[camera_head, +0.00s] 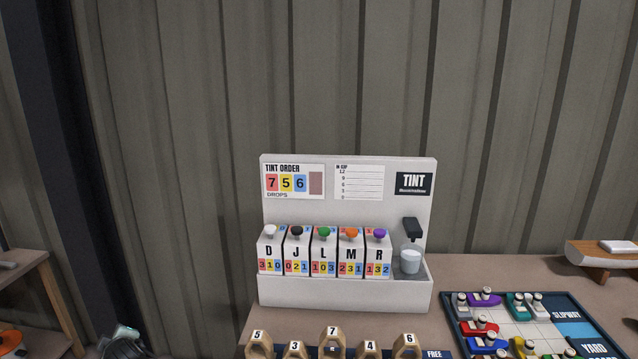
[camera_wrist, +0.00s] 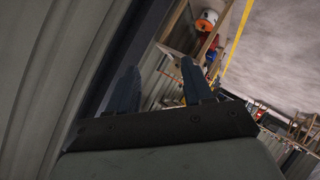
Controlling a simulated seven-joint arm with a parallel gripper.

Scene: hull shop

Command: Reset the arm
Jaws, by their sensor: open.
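My gripper (camera_wrist: 160,82) shows in the wrist view with its two dark fingers spread well apart. Nothing is between the fingers. Behind them the wrist view looks past a ribbed wall and a dark post towards shelving and the floor, tilted. In the head view I cannot make out the gripper. A dark, partly shiny shape (camera_head: 125,343) is cut off at the bottom left edge there, and I cannot tell what it is.
A white tint dispenser (camera_head: 345,292) with several coloured knobs and a cup (camera_head: 411,261) stands on the bench (camera_head: 430,340). Numbered wooden pieces (camera_head: 332,342) stand before it. A board of toy boats (camera_head: 545,340) lies right. Wooden shelving (camera_wrist: 178,22) shows in the wrist view.

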